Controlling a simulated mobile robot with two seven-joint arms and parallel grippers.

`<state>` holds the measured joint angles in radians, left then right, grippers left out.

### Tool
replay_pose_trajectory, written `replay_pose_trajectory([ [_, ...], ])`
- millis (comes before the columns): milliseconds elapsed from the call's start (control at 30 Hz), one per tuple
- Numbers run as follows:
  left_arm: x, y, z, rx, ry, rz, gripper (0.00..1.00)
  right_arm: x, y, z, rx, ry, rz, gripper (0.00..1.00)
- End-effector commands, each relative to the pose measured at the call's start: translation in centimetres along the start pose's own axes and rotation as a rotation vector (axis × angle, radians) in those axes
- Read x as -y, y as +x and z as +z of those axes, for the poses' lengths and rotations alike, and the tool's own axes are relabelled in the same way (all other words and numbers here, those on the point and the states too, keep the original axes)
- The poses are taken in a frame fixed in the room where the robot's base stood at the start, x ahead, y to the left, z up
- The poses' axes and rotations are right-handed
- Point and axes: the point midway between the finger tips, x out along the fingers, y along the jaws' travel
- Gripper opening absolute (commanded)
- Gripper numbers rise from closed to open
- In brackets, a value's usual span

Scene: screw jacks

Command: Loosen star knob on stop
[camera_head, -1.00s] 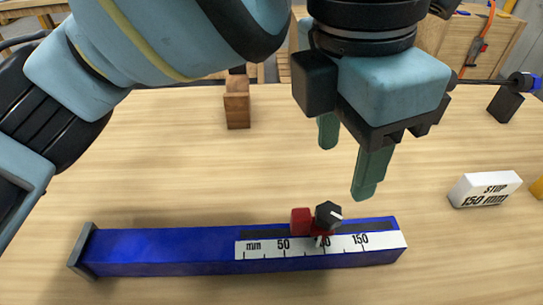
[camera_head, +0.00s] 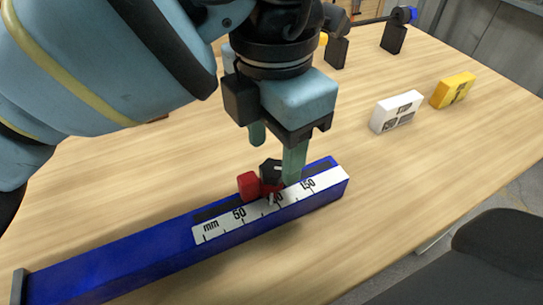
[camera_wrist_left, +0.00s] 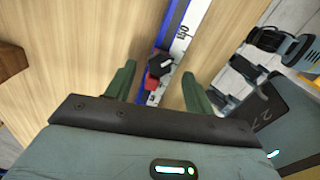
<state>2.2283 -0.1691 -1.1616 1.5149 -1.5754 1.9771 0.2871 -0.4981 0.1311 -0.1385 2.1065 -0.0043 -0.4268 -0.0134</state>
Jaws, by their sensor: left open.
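The stop is a red block (camera_head: 249,186) on a blue rail (camera_head: 120,257) with a white millimetre scale (camera_head: 225,225). A black star knob (camera_head: 270,170) sits on the stop's right side. In the left wrist view the knob (camera_wrist_left: 160,64) and the red stop (camera_wrist_left: 152,82) show between the two fingers. My left gripper (camera_head: 275,150) is open, with its green fingers just above and around the knob; one finger partly covers the knob's right side in the head view. I cannot tell whether a finger touches it. My right gripper is not in view.
A white block (camera_head: 397,111) and a yellow block (camera_head: 453,90) lie on the wooden table (camera_head: 420,170) at the right. A rod on black supports (camera_head: 393,38) stands at the back. A dark chair-like shape (camera_head: 490,260) is beyond the table's right edge.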

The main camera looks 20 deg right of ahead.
Motion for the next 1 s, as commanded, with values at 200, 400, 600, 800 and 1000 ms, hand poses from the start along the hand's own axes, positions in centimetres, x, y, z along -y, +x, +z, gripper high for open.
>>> replay_pose_trajectory([
  [200, 0.0, 2.3, -0.1, -0.001, -0.001, -0.001, 0.53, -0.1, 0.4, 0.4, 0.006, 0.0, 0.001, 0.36],
  [400, 0.0, 2.6, 0.0, -0.001, -0.001, 0.0, 0.53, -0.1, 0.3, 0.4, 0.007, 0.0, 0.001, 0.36],
  [600, 0.0, 2.6, 0.0, 0.0, -0.001, 0.0, 0.47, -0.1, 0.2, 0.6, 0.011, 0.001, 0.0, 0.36],
  [800, 0.0, 2.6, 0.0, 0.0, 0.0, 0.0, 0.21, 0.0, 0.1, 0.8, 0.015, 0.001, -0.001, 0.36],
  [1000, 0.0, 2.5, 0.0, 0.0, -0.01, 0.001, 0.09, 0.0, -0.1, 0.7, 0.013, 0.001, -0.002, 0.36],
])
